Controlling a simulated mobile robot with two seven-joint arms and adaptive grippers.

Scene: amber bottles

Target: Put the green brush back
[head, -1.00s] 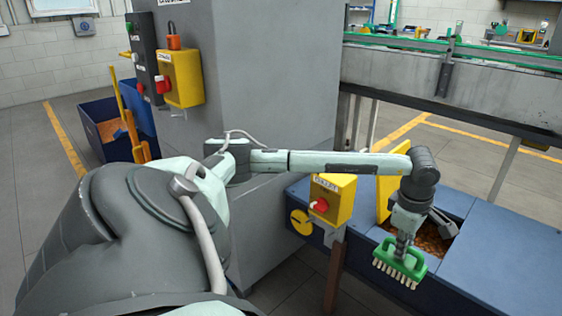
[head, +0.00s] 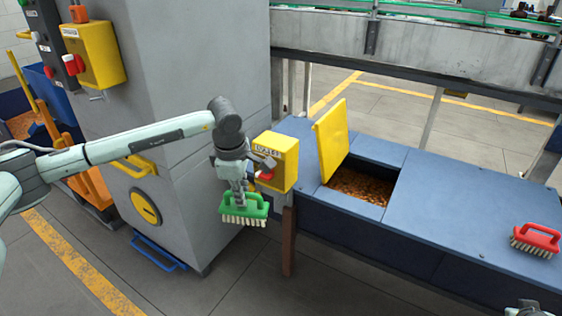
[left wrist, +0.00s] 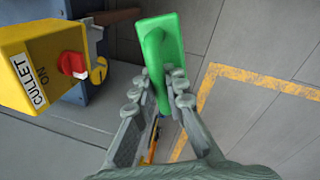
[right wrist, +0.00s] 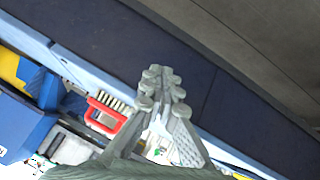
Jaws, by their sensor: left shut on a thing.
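The green brush (head: 243,207) has a green handle and pale bristles pointing down. My left gripper (head: 240,192) is shut on its handle and holds it in the air, in front of the yellow box with a red knob (head: 273,163). In the left wrist view the green handle (left wrist: 161,45) sits between the fingers (left wrist: 160,88); the bristles are hidden there. My right gripper (right wrist: 164,85) looks shut and empty in the right wrist view.
A red brush (head: 536,239) lies on the blue bench top (head: 450,205) at right. A yellow flap (head: 331,139) stands open beside a bin opening of amber cullet (head: 362,187). The grey cabinet (head: 185,75) stands behind my left arm. A brown post (head: 289,240) stands below the box.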

